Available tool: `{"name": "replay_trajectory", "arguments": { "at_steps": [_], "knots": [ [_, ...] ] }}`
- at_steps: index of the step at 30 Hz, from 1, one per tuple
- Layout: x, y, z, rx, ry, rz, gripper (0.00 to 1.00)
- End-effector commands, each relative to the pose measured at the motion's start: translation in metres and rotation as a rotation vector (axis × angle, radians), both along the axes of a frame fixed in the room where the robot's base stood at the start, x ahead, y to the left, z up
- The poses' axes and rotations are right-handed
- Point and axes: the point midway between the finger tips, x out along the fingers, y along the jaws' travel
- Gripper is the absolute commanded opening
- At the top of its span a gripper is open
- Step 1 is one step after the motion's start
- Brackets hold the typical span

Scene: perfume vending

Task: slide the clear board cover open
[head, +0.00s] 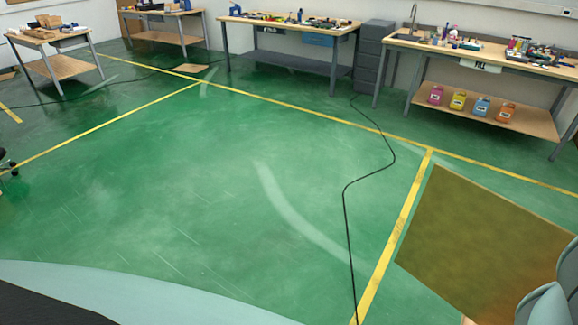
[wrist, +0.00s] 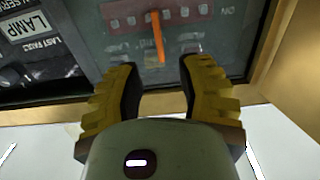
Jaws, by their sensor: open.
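In the wrist view, my gripper (wrist: 158,68) has its two yellow, ridged fingers apart, with nothing between them. The fingertips point at a dark board (wrist: 222,38) with a row of red parts (wrist: 130,20) and the marking "ON". An orange upright bar (wrist: 158,36) stands out at the middle of the board, just beyond the gap between the fingertips. A greyish, see-through sheen lies over this part, likely the clear cover; its edges are hard to make out. I cannot tell whether the fingers touch it. The head view does not show the board.
A label reading "LAMP" (wrist: 22,28) and dark fittings are left of the board. A tan frame (wrist: 262,60) borders it. In the head view, a brown panel (head: 480,240) stands at right, a black cable (head: 346,220) crosses the green floor, and workbenches (head: 290,30) line the back.

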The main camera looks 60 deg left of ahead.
Motion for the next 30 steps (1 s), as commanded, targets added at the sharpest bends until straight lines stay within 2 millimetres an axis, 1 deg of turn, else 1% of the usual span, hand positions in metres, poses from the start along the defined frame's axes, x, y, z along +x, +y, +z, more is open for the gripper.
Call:
{"name": "replay_trajectory", "arguments": {
  "at_steps": [1, 8, 15, 21, 30],
  "knots": [
    [0.003, -0.006, 0.002, -0.001, -0.002, 0.0, 0.37],
    [0.01, -0.025, 0.003, -0.001, -0.002, 0.0, 0.37],
    [0.018, -0.039, 0.001, 0.001, -0.003, 0.002, 0.37],
    [0.02, -0.047, 0.001, 0.0, -0.002, 0.0, 0.37],
    [0.02, -0.049, 0.0, 0.001, -0.002, -0.001, 0.37]
  ]
}}
